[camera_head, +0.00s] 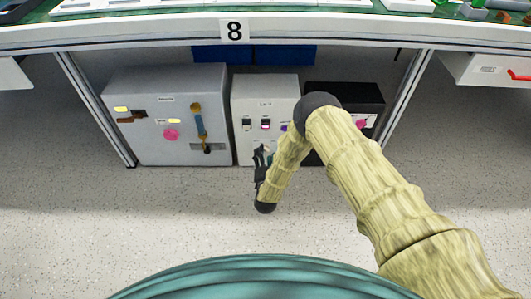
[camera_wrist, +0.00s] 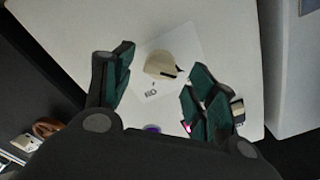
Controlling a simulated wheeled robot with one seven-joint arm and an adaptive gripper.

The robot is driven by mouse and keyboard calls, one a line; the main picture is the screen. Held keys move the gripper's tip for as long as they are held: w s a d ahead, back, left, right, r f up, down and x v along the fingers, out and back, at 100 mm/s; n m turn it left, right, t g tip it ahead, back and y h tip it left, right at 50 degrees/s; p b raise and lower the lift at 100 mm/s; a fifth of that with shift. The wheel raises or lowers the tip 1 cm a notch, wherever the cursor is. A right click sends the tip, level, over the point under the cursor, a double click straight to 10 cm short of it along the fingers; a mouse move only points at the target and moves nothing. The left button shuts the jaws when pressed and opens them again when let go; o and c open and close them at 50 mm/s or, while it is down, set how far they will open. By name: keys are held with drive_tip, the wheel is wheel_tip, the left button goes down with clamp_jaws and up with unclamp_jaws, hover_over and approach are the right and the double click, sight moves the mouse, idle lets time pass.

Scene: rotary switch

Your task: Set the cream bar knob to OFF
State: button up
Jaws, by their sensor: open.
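The cream bar knob (camera_wrist: 161,64) sits on a pale square plate (camera_wrist: 184,45) on the white panel in the wrist view. A dark line marks its right end, pointing right and slightly down. Small lettering below it is too blurred to read surely. My gripper (camera_wrist: 160,70) is open, with one green-padded finger left of the knob and the other to its lower right. Both look apart from it. In the head view my gripper (camera_head: 263,160) is at the lower front of the white box (camera_head: 262,88), and the knob cannot be made out there.
A larger grey box (camera_head: 150,90) with a pink knob and levers stands left. A black box (camera_head: 350,95) stands right, partly behind my arm. Table legs flank the boxes, and the tabletop (camera_head: 330,33) overhangs them. The floor in front is clear.

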drive_tip(key=s, duration=1)
drive_tip(key=s+d+f+n+g, duration=0.25)
drive_tip(key=s+d+g, duration=0.25)
drive_tip(key=s+d, duration=0.3)
drive_tip(key=s+d+f+n+g, duration=0.2)
drive_tip(key=s+d+n+g, duration=0.3)
drive_tip(key=s, duration=0.4)
drive_tip(key=s+d+r+g, duration=0.3)
drive_tip(key=s, duration=0.5)
drive_tip(key=s+d+r+g, duration=0.2)
drive_tip(key=s+d+r, duration=0.1)
drive_tip(key=s, duration=0.5)
drive_tip(key=s+d+r+g, duration=0.3)
drive_tip(key=s+d, duration=0.1)
drive_tip(key=s, duration=0.3)
wheel_tip(320, 180, up, 35)
drive_tip(key=p, duration=3.5)
drive_tip(key=shift+a+f+n, duration=0.15)
drive_tip(key=shift+a+n, duration=0.05)
drive_tip(key=shift+n, duration=0.25)
